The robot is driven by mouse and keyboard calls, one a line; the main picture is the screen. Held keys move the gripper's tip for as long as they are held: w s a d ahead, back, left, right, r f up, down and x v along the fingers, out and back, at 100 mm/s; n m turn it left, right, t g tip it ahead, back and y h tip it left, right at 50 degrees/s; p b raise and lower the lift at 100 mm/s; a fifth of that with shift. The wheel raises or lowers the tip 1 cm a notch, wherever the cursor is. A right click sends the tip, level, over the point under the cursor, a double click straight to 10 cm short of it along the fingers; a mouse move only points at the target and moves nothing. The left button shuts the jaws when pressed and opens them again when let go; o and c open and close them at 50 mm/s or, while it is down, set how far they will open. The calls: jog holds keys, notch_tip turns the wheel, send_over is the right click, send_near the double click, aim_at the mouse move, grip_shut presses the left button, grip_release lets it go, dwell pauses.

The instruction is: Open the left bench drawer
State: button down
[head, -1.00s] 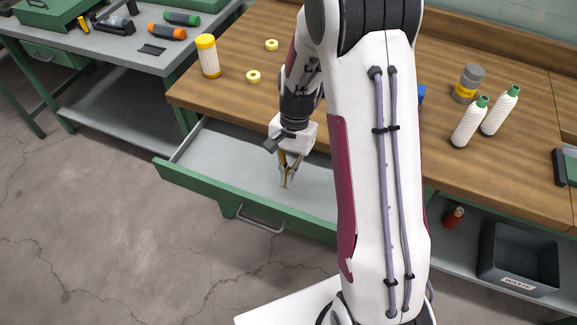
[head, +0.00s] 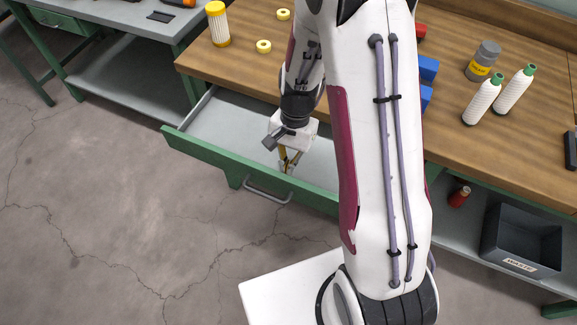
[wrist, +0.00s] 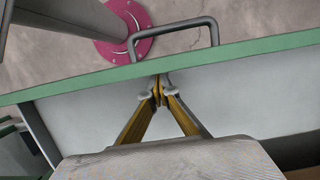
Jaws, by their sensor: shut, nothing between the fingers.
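The left bench drawer stands open below the bench top, its green front (head: 225,168) pulled well out and its grey interior (head: 232,118) showing. Its grey bar handle (head: 267,192) is on the outer face; the handle also shows in the wrist view (wrist: 175,26). My gripper (head: 288,168) is inside the drawer, pointing down just behind the front panel. In the wrist view my gripper's fingertips (wrist: 159,92) are together and empty, close to the panel's inner face; I cannot tell whether they touch it. The drawer's right part is hidden behind my arm.
The wooden bench top (head: 370,125) carries a yellow-capped container (head: 218,25), yellow rings, blue blocks, white spools (head: 482,100) and a grey can (head: 482,62). A dark waste bin (head: 521,242) sits on the lower shelf at right. The floor before the drawer is clear.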

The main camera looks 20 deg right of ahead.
aim_at(283, 174)
jog(key=shift+s+a, duration=1.25)
jog(key=shift+w+d, duration=0.15)
jog(key=shift+w+d, duration=1.15)
jog(key=shift+w+d+r, duration=0.1)
jog(key=shift+w+d, duration=0.15)
jog(key=v, duration=0.9)
jog(key=shift+r, duration=0.4)
jog(key=shift+n, duration=0.3)
